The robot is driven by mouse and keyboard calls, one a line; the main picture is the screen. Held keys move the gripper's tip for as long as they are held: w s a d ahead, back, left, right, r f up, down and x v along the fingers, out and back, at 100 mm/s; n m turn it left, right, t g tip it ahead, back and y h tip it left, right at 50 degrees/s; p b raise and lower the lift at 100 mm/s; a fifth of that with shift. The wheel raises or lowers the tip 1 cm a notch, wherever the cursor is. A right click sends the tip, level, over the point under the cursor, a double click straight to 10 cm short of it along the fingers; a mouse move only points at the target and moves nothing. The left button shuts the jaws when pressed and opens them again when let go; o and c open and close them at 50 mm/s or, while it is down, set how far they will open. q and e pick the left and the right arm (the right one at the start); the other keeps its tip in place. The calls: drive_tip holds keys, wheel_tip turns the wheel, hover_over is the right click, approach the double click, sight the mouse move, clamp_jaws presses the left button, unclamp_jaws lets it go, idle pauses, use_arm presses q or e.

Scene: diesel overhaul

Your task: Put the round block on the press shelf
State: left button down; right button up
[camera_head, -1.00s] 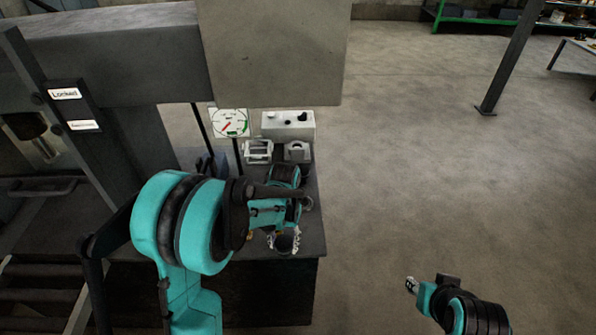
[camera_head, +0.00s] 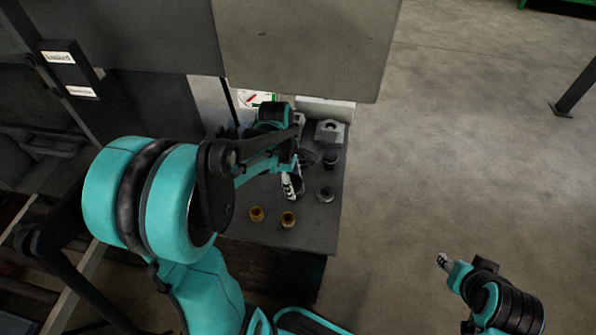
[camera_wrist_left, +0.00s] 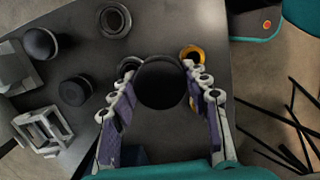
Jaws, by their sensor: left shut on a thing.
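A dark round block (camera_wrist_left: 160,84) sits between the fingertips of my left gripper (camera_wrist_left: 160,70) in the left wrist view. The fingers touch it on both sides. In the head view, my left gripper (camera_head: 292,186) is over the dark bench top (camera_head: 305,238) beside the press (camera_head: 150,95), and its arm hides part of the block. I cannot tell how high the block is above the bench, or which surface is the press shelf. My right gripper (camera_head: 443,261) is over the floor at right, too small to tell its state.
A dark ring (camera_head: 325,194), a dark round piece (camera_head: 330,158) and a grey block (camera_head: 329,131) are to the gripper's right. A white frame (camera_wrist_left: 43,130) also shows in the wrist view.

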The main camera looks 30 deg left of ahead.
use_arm(q)
drive_tip(key=n, duration=0.2)
drive_tip(key=a+r+n, duration=0.1)
drive_tip(key=shift+s+a+t, duration=0.1)
drive_tip(key=shift+s+t, duration=0.2)
drive_tip(key=shift+s+a+r+n, duration=0.1)
drive_tip(key=shift+s+a+n, duration=0.15)
drive_tip(key=shift+n, duration=0.75)
drive_tip(key=b, duration=0.4)
hover_over(267, 185)
drive_tip(key=f, duration=0.7)
drive_tip(key=shift+s+a, duration=0.2)
drive_tip(key=shift+s, duration=0.1)
drive_tip(key=shift+f+b, duration=1.05)
drive_tip(key=shift+f, duration=0.9)
drive_tip(key=shift+f, duration=0.1)
drive_tip(key=c, duration=0.8)
unclamp_jaws()
drive_tip(key=shift+o, duration=0.2)
